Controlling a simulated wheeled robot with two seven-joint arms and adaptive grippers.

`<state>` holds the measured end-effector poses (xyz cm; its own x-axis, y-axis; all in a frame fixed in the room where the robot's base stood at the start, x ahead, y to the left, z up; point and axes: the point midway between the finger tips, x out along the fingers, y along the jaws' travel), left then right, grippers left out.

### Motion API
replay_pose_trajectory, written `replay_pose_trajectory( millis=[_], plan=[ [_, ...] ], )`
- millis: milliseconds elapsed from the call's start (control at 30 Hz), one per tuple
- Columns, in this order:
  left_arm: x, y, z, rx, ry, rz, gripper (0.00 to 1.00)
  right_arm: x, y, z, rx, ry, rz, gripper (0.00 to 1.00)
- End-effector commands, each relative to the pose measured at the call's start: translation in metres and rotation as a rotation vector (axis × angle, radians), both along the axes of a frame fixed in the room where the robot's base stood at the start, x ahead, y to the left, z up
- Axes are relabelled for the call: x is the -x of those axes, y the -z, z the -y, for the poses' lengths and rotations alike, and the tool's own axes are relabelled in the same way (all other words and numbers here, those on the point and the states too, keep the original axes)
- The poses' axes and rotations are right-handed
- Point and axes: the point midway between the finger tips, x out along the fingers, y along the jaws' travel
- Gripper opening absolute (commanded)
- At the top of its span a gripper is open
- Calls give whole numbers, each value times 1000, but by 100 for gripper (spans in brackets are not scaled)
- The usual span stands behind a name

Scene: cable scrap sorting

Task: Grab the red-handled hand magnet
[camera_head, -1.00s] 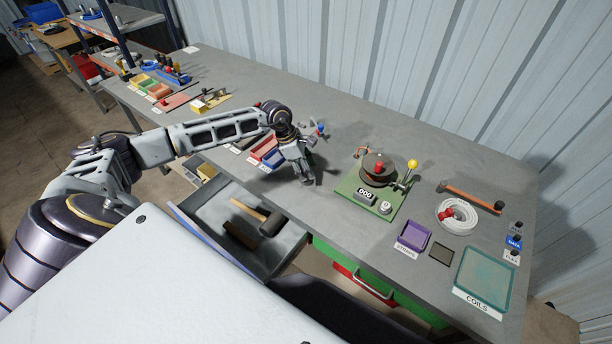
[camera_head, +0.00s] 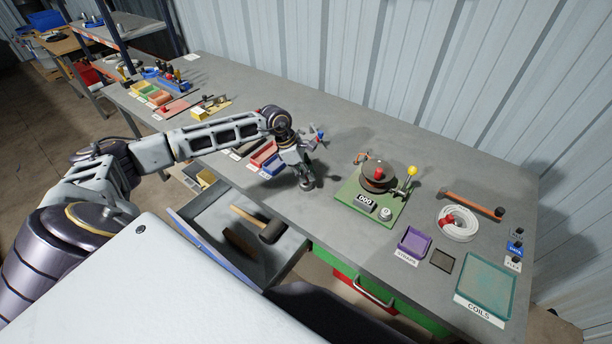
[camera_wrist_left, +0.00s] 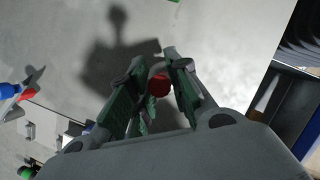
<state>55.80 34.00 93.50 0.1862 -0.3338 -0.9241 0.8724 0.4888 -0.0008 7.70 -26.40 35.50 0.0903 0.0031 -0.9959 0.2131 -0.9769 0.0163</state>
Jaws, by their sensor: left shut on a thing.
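My left gripper (camera_head: 305,172) is over the bench between the small bins and the green winder board. In the left wrist view its fingers (camera_wrist_left: 160,88) are closed around a red round handle, the red-handled hand magnet (camera_wrist_left: 158,86). Only the red part shows there clearly; the fingers hide the rest. In the head view the gripper covers most of the magnet, and a dark lower end shows at the fingertips. I cannot tell whether it touches the bench. My right gripper is not in view.
An open drawer (camera_head: 205,222) with a mallet (camera_head: 262,226) lies in front of the gripper. The green board (camera_head: 352,208) with a winder stands to the right. A red-and-blue tool (camera_head: 318,138) is just behind. The bench behind the winder is clear.

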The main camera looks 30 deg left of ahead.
Motion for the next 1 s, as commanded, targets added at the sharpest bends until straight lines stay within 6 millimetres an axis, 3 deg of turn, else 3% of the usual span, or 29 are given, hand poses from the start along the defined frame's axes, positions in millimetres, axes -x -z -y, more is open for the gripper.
replay_pose_trajectory(
  millis=[600,1000],
  plan=[
    [-1,-80,0,0,0,4,0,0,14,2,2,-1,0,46],
    [0,-93,0,0,1,2,0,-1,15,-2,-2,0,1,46]
  ],
)
